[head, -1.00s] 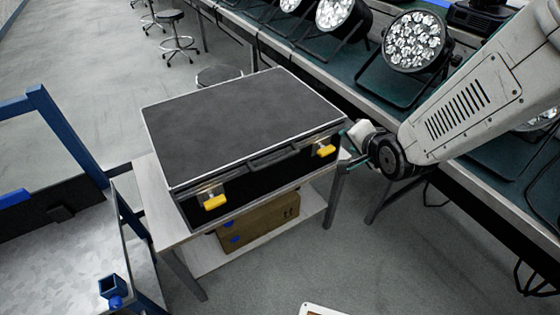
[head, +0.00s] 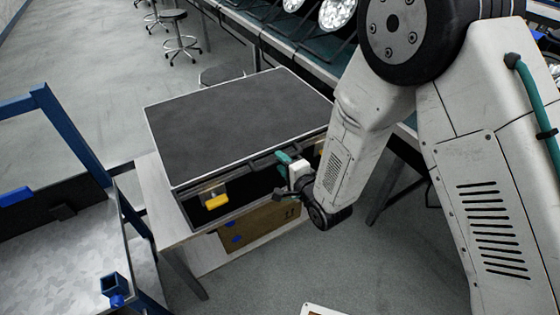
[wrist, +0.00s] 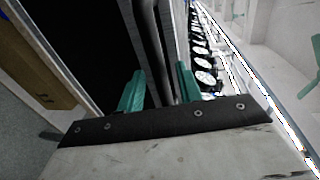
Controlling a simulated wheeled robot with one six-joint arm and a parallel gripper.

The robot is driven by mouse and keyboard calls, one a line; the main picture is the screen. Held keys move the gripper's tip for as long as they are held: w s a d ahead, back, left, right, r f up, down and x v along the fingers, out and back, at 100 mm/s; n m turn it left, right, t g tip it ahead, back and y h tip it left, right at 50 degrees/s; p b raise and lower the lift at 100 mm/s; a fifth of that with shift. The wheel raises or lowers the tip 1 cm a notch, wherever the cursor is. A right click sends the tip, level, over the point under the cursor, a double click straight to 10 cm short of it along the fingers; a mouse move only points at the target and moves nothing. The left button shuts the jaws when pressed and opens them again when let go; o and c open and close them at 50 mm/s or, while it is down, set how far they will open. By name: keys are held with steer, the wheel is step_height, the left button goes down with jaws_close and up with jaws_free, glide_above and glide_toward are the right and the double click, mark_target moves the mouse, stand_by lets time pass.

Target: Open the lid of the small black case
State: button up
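The black case (head: 235,125) lies flat on a small table in the head view, its grey-edged lid apparently down. A yellow latch (head: 216,201) shows at its front left; the front right latch is mostly hidden by my arm. My gripper (head: 283,165) is at the middle of the case's front edge, near the handle. In the wrist view its two teal fingertips (wrist: 160,88) are apart, with a dark bar (wrist: 152,45) running between them, seemingly the handle or front edge. Whether they touch it cannot be told.
A light table (head: 150,195) carries the case; a cardboard box (head: 268,226) sits on its lower shelf. A blue-framed bench (head: 60,250) is close at left. A bench with par cans (head: 335,12) runs behind at right. Stools (head: 180,42) stand at the back.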

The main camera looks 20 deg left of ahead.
steer(key=shift+x, duration=0.95)
jaws_close()
steer(key=shift+r, duration=0.1)
